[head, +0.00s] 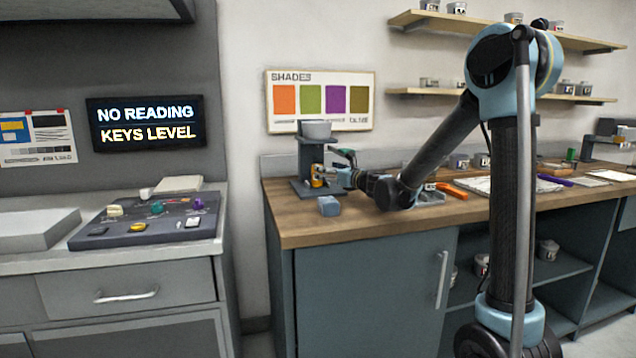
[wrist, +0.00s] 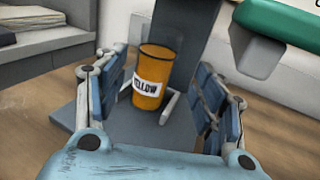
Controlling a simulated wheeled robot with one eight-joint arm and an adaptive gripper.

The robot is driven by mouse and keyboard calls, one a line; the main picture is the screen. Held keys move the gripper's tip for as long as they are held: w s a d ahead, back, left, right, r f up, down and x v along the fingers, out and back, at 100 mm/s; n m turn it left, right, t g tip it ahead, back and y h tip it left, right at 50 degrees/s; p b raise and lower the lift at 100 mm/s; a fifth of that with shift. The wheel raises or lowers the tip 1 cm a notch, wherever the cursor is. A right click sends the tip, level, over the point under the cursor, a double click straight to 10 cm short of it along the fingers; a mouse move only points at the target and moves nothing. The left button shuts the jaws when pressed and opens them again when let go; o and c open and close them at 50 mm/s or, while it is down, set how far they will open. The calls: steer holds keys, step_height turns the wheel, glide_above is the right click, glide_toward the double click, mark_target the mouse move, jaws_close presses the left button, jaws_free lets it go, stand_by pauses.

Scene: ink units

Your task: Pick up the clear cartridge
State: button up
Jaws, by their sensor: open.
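My gripper (wrist: 162,88) is open in the wrist view, with one blue-padded finger on each side of an orange-yellow cartridge (wrist: 152,80) labelled YELLOW. The cartridge stands upright on the grey base of a stand (wrist: 188,50), and gaps show between it and both fingers. In the head view my gripper (head: 336,178) reaches left to the stand (head: 308,158), and the cartridge (head: 317,181) shows small at its tip. I cannot make out a clear cartridge in either view.
A green-ended part (wrist: 285,22) juts in close above the right finger. A blue-grey block (head: 329,206) lies on the wooden counter (head: 290,225) in front of the stand. A key panel (head: 150,222) is on the left counter. A wall display (head: 146,123) reads NO READING, KEYS LEVEL.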

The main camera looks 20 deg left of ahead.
steer(key=shift+x, duration=3.1)
steer(key=shift+s+a, duration=0.1)
steer(key=shift+s, duration=0.05)
steer(key=c, duration=1.2)
